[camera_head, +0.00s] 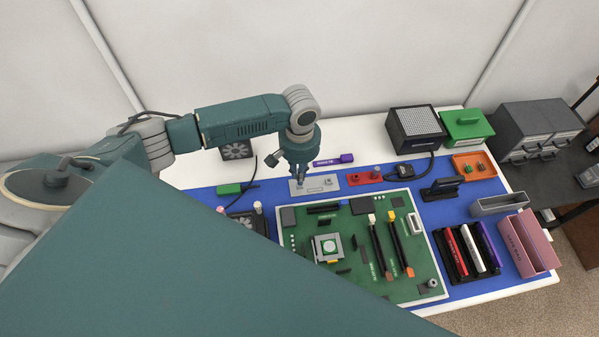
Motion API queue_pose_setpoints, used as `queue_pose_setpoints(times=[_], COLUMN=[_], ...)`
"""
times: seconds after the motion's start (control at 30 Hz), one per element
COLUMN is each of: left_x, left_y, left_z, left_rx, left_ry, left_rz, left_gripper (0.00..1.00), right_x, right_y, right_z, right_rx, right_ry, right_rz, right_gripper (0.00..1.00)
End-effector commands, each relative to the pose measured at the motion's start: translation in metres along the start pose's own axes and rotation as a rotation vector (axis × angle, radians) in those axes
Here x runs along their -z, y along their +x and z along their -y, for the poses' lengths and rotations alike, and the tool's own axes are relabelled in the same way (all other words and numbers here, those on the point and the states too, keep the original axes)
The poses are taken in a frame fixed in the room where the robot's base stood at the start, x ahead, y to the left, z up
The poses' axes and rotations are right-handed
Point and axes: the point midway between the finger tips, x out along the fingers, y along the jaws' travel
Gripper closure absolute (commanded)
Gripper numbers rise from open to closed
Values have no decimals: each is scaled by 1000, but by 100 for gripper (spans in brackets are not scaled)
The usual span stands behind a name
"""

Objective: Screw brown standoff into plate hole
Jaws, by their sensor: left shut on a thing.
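My left gripper (301,184) points straight down over the left end of a small grey plate (315,188) on the blue mat. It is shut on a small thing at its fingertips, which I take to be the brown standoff. The fingers mostly hide it, and I cannot tell whether it sits in a plate hole. The plate lies flat behind the green motherboard (355,266). My right gripper is not in view.
A red block (364,178) lies just right of the plate, and a purple tool (333,160) behind it. A green box (466,125), an orange tray (475,166) and a black rack (455,263) stand at the right. My own teal arm part covers the lower left.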

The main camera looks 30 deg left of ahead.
Motion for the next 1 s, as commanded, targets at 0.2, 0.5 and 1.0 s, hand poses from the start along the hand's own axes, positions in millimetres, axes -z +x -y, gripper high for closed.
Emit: queue_pose_setpoints(times=[0.2,0.5,1.0], left_x=[0,0,0], left_y=[6,12,22], left_z=[0,0,0], left_rx=[0,0,0], left_ry=[0,0,0], left_rz=[0,0,1], left_gripper=[100,100,100], right_x=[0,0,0], right_y=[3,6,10], right_z=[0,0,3], right_rx=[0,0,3], right_ry=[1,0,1], right_rz=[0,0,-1], right_gripper=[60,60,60])
